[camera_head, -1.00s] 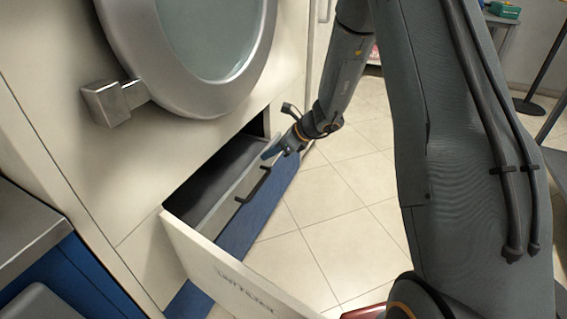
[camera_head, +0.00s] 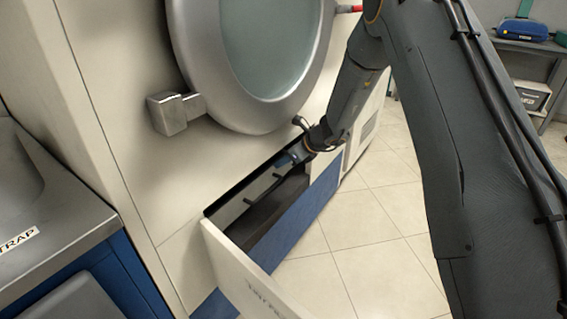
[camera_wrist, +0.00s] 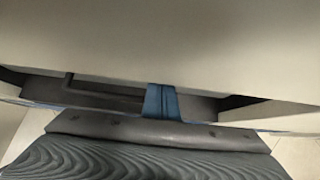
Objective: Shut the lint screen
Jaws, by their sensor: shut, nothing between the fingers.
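The lint screen (camera_head: 232,212) is a pale panel with a dark handle, standing inside the low opening under the round dryer door. It sits back from the front, with a dark floor strip showing before it. My gripper (camera_head: 287,160) is at the far upper part of this opening, close to the screen's face. In the wrist view its blue fingers (camera_wrist: 161,102) are shut together with nothing between them, over the opening beside a dark bar. I cannot tell whether the fingertips touch the screen.
A pale hatch panel (camera_head: 250,278) with lettering hangs open at the near end of the opening. The round door (camera_head: 275,60) and its square metal hinge (camera_head: 172,114) are above. A steel counter (camera_head: 45,215) stands left. Tiled floor (camera_head: 375,225) is clear on the right.

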